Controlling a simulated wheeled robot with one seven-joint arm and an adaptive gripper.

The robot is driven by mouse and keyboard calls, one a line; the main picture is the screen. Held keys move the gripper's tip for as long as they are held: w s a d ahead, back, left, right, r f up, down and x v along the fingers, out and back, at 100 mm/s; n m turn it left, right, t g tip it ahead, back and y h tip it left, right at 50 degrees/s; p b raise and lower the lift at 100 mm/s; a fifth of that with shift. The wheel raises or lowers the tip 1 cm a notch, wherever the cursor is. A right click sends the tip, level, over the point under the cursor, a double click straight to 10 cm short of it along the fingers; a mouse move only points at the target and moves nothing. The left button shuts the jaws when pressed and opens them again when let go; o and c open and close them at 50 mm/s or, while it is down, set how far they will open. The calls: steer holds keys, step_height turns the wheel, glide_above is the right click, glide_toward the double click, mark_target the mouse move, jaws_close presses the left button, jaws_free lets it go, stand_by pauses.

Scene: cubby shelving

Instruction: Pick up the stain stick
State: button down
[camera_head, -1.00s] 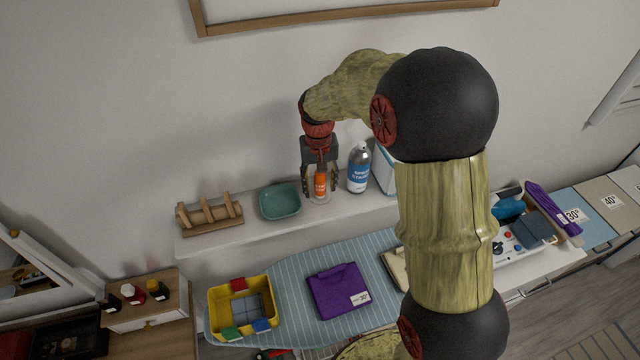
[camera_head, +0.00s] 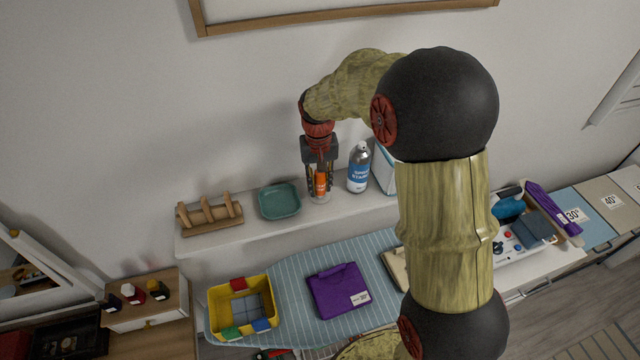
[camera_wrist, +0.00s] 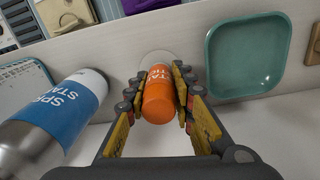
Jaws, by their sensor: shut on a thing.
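The stain stick (camera_head: 321,184) is a small orange cylinder with white lettering, upright over the wall shelf. It also shows in the wrist view (camera_wrist: 161,95), between the yellow-padded fingers. My gripper (camera_head: 319,182) points down and is shut on the stick, with a finger on each side. In the wrist view a pale round disc (camera_wrist: 155,59) shows at the stick's far end. I cannot tell whether the stick's base touches the shelf.
A silver and blue spray bottle (camera_head: 359,170) stands close right of my gripper on the shelf (camera_head: 250,231). A teal dish (camera_head: 279,201) and a wooden rack (camera_head: 210,214) are to the left. Below are an ironing board with a purple folded cloth (camera_head: 338,290) and a yellow bin (camera_head: 212,305).

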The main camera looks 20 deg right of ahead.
mark_target(320, 176)
steer(key=shift+w+r, duration=0.1)
steer(key=shift+r, duration=0.4)
step_height(320, 176, up, 2)
steer(key=shift+r+b, duration=0.1)
steer(key=shift+b, duration=0.4)
steer(key=s+a+r+b, duration=0.2)
steer(key=s+a+r, duration=0.5)
steer(key=s+r, duration=0.3)
steer(key=shift+s, duration=1.2)
steer(key=shift+f, duration=0.1)
